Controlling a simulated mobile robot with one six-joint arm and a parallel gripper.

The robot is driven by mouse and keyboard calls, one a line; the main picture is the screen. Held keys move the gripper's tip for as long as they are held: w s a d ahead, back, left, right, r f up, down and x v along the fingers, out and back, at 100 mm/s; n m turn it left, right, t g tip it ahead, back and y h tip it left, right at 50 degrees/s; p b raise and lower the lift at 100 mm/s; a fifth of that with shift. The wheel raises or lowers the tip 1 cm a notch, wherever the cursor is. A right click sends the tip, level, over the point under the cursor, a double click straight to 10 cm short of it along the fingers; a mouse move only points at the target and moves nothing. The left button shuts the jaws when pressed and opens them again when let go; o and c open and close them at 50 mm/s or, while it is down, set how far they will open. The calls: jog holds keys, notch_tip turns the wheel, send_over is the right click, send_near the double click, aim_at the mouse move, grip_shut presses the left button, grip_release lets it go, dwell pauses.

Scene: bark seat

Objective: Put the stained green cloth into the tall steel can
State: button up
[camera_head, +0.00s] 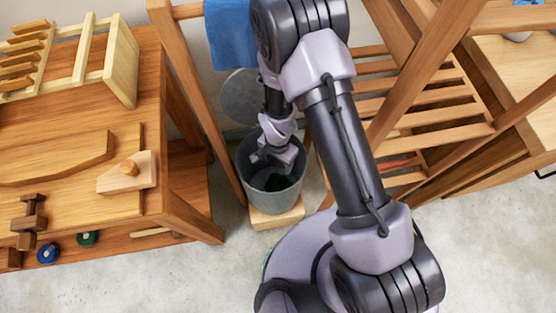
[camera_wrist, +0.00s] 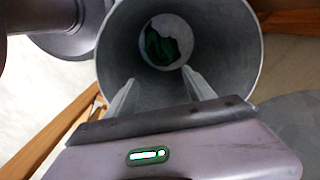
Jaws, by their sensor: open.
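The tall steel can (camera_head: 270,203) stands between the workbench and a slatted wooden frame. Its inner wall (camera_wrist: 228,48) fills much of the wrist view. The green cloth (camera_wrist: 160,46) lies crumpled deep inside the can, at the bottom; stains on it cannot be made out. My gripper (camera_head: 275,158) is at the can's mouth, pointing down into it. In the wrist view its two fingers (camera_wrist: 160,88) are spread apart with nothing between them, above and apart from the cloth.
A wooden block (camera_head: 277,219) lies under the can. The workbench (camera_head: 130,215) is at left, with a wooden rack (camera_head: 118,65) on it. A blue cloth (camera_head: 228,38) hangs behind. A round grey disc (camera_head: 240,97) stands behind the can. The slatted frame (camera_head: 440,115) is at right.

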jog(key=o, duration=0.4)
notch_tip(320, 180, up, 6)
jog(key=p, duration=0.3)
jog(key=shift+f+p, duration=0.25)
jog(key=shift+p, duration=0.1)
jog(key=shift+r, duration=0.1)
jog(key=s+d+r+p, duration=0.2)
jog(key=s+d+p, duration=0.1)
jog(key=s, duration=0.4)
jog(key=s+d+r+p, duration=0.2)
jog(key=s+p, duration=0.3)
jog(key=s, duration=0.3)
jog(key=shift+d+r, duration=0.4)
jog(key=shift+d, duration=0.25)
